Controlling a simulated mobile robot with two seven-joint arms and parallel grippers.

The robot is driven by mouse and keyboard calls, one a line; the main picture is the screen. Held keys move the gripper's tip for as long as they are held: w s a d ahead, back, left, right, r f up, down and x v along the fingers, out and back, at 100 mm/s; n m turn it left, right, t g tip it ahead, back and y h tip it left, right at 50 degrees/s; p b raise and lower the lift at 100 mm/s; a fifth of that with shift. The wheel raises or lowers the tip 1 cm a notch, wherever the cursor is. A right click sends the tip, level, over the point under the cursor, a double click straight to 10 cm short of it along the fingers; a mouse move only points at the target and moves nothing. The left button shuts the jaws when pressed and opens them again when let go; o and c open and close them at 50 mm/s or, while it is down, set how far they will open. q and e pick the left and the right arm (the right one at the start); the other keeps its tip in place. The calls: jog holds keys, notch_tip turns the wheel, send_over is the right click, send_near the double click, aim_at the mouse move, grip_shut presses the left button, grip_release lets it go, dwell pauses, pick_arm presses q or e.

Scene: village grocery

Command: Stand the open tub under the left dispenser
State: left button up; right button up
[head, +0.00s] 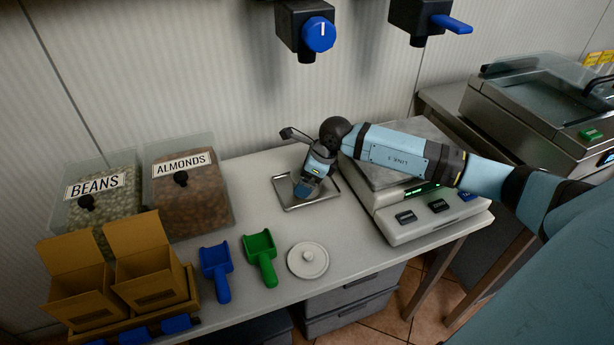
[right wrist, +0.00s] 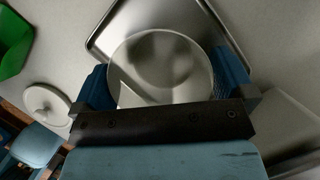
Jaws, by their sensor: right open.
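The open tub (right wrist: 162,65) shows in the right wrist view as a round, pale, empty tub seen from above, over the metal tray. In the head view my arm hides it. My right gripper (head: 306,188) points down at the tray (head: 282,189) below the left dispenser (head: 305,30), which has a blue knob. In the right wrist view the open blue fingers of the right gripper (right wrist: 167,85) are on either side of the tub; I cannot tell whether they touch it. The tray (right wrist: 103,38) shows there too. My left gripper is out of view.
A white lid (head: 308,260) lies on the counter (head: 262,287) beside a green scoop (head: 261,256) and a blue scoop (head: 216,270). Bins of beans (head: 98,205) and almonds (head: 190,198) stand left. A scale (head: 415,222) stands right of the tray. The right dispenser (head: 422,20) hangs above.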

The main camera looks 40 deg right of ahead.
jog(key=v, duration=1.2)
jog(key=shift+p, duration=0.4)
jog(key=shift+f, duration=0.1)
